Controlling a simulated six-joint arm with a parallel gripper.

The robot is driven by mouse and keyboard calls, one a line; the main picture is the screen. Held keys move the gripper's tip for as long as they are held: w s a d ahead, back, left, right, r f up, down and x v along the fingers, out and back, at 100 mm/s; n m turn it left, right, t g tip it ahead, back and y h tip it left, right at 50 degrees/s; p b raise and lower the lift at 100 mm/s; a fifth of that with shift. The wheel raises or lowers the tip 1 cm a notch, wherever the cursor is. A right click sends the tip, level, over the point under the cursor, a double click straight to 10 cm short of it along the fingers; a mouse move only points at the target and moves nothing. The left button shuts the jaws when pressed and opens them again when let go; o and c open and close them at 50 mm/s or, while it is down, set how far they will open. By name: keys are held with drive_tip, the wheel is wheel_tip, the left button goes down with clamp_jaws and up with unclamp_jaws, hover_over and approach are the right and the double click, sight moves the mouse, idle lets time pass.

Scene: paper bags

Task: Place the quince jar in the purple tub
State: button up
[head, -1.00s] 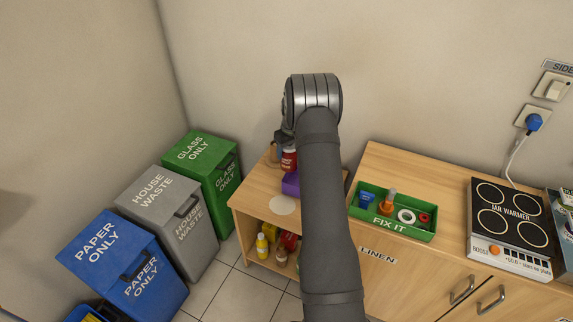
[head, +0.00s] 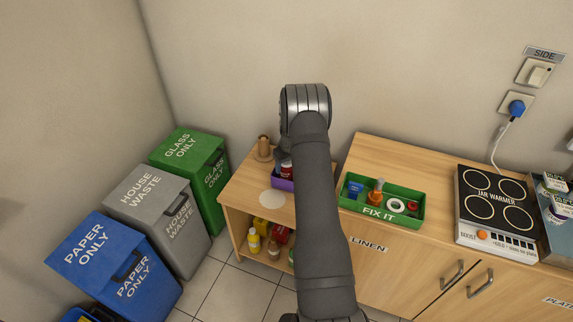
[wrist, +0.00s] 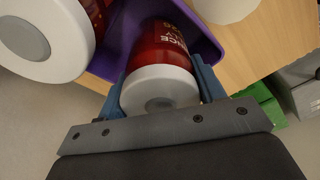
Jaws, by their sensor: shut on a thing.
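The quince jar (wrist: 163,42), red with a white lid, lies between the blue fingers of my gripper (wrist: 162,72) in the wrist view. The gripper is shut on it, near the lid end. The purple tub (wrist: 205,43) is around and behind the jar there, and the jar's far end is within its outline. I cannot tell if it touches the tub's floor. In the head view the tub (head: 283,184) stands on the wooden shelf unit, with a red jar (head: 287,170) at its opening. My arm hides most of both.
Another red jar with a white lid (wrist: 30,48) is close by in the wrist view. A brown wooden object (head: 263,148) stands behind the tub. A pale disc (head: 272,199) lies in front. A green tray (head: 382,202) is to the right. Bins (head: 155,212) stand left.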

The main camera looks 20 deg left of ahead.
idle(0.3)
drive_tip(key=o, duration=1.4)
drive_tip(key=shift+f, duration=0.1)
drive_tip(key=r, duration=0.8)
drive_tip(key=d+r, duration=0.1)
drive_tip(key=r, duration=0.3)
drive_tip(key=shift+s+d+r, duration=0.1)
drive_tip(key=shift+s+r, duration=0.05)
drive_tip(key=shift+s, duration=0.25)
drive_tip(key=f, duration=0.8)
drive_tip(key=a+f, duration=0.1)
drive_tip(key=f, duration=0.3)
drive_tip(key=shift+w+a, duration=0.1)
drive_tip(key=shift+w, duration=0.3)
drive_tip(key=shift+r, duration=1.2)
